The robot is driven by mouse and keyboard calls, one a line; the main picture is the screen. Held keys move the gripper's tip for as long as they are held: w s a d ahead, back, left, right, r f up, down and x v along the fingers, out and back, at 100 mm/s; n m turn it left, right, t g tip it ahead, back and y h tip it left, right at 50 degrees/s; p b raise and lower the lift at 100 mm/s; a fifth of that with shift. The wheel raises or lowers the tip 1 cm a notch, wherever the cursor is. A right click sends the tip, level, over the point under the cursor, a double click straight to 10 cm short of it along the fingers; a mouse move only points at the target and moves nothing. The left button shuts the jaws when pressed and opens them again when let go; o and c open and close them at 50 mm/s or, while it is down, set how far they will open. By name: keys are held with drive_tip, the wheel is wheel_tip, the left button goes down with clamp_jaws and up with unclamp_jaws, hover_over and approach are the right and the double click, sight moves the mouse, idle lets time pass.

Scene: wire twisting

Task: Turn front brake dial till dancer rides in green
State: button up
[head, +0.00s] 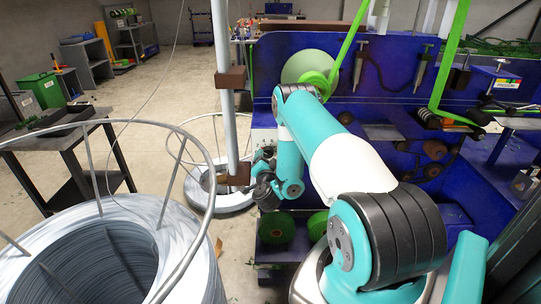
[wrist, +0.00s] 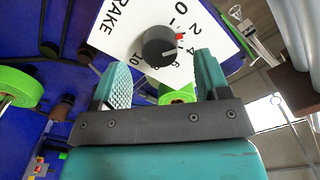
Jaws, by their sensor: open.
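The black round dial (wrist: 159,46) sits on a white, tilted plate (wrist: 122,38) in the wrist view. The plate carries printed numbers and partly cut-off lettering ending in "RAKE". A small red mark is beside the knob. My gripper (wrist: 162,61) is open, its two teal fingers apart on either side of the dial in the picture. I see no contact with the knob. In the head view, my arm hides the dial. I cannot make out the dancer.
A blue machine (head: 400,100) with green wheels and straps fills the right. A small panel with coloured bands (head: 496,76) stands at its far right. A large wire coil (head: 60,262) under a hoop is front left. A pole (head: 226,80) stands between.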

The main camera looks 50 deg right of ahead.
sight(268, 155)
drive_tip(key=shift+x, duration=1.5)
drive_tip(key=shift+c, duration=0.5)
drive_tip(key=shift+s, duration=0.1)
drive_tip(key=c, duration=0.8)
drive_tip(key=shift+c, duration=0.2)
drive_tip(key=shift+f+m+b, duration=0.1)
drive_tip(key=shift+m+b, duration=0.25)
drive_tip(key=shift+m, duration=0.05)
drive_tip(key=m+b, duration=0.1)
drive_tip(key=m, duration=0.1)
drive_tip(key=shift+m, duration=0.3)
drive_tip(key=shift+m+b, duration=0.6)
drive_tip(key=shift+m, duration=0.7)
